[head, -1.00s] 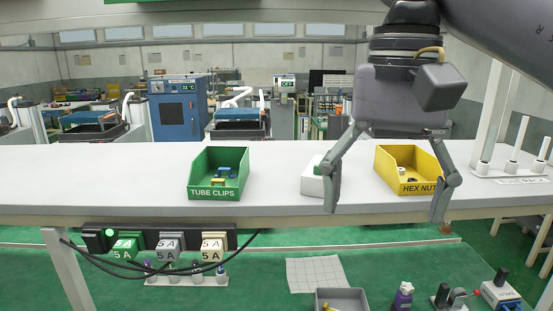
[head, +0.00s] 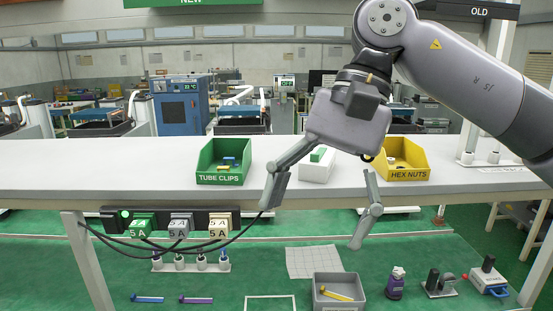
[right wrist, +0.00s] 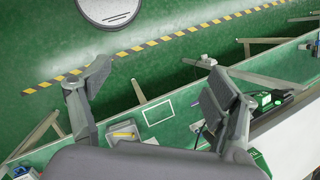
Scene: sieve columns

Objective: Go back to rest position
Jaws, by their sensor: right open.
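My right gripper (head: 318,217) hangs open in front of the grey shelf's front edge in the head view, with its two fingers spread wide and nothing between them. In the right wrist view my right gripper (right wrist: 160,88) also shows open and empty, above the green bench top and floor. My left gripper is not in view.
On the shelf (head: 120,170) stand a green tube clips bin (head: 220,178), a white box (head: 316,170) and a yellow hex nuts bin (head: 408,174). Below are a grey tray (head: 320,303), a purple bottle (head: 395,283) and black cables (head: 150,246).

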